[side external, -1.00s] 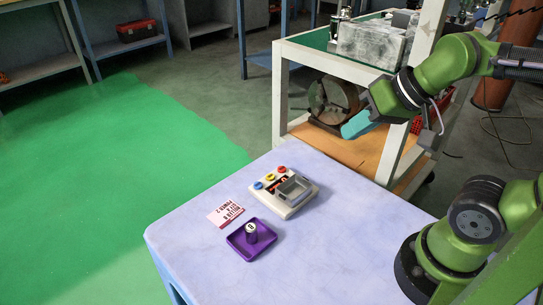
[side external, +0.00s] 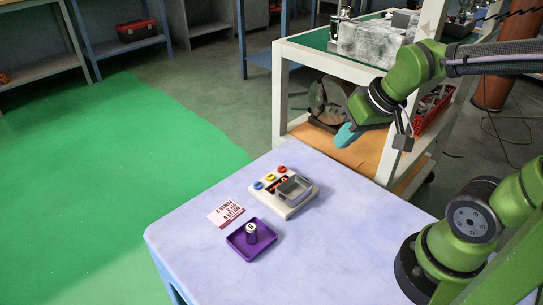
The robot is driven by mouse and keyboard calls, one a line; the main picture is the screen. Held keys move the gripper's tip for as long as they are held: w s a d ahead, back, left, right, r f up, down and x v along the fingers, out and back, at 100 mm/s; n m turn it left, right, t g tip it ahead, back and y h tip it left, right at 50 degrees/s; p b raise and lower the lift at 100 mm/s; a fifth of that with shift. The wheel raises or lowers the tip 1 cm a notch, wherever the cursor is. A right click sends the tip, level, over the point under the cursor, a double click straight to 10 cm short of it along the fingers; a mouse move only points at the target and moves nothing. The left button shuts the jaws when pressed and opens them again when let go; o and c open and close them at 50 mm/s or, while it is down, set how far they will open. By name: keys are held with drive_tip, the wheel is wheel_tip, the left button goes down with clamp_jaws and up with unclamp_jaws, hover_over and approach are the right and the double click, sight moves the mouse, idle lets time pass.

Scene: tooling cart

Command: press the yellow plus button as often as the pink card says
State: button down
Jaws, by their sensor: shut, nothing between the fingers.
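A pale button box (side external: 291,206) sits on the table, with a blue button (side external: 258,186), a yellow button (side external: 270,177) and a red button (side external: 281,169) in a row along its far left edge. A grey tray-like part is on its right side. The pink card (side external: 225,213) lies flat to the left of the box; its print is too small to read surely. My gripper (side external: 342,139), with teal fingers, is shut and empty. It hangs in the air above and to the right of the box, clear of the buttons.
A purple tray (side external: 236,247) holding a small dark cylinder (side external: 251,231) with a pale top stands in front of the card. The pale table (side external: 350,245) is bare to the right. A white-framed cart (side external: 310,59) stands behind.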

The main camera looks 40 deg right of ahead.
drive_tip(key=w+d+f+n+h, duration=0.1)
drive_tip(key=w+d+f+n, duration=0.1)
drive_tip(key=w+f+n, duration=0.4)
drive_tip(key=n+t+y, duration=0.2)
drive_tip(key=n+t, duration=0.1)
drive_tip(key=n, duration=0.6)
hover_over(273, 178)
drive_tip(key=shift+f, duration=0.3)
drive_tip(key=shift+f, duration=4.45)
drive_tip(key=shift+f, duration=0.1)
drive_tip(key=shift+f, duration=0.3)
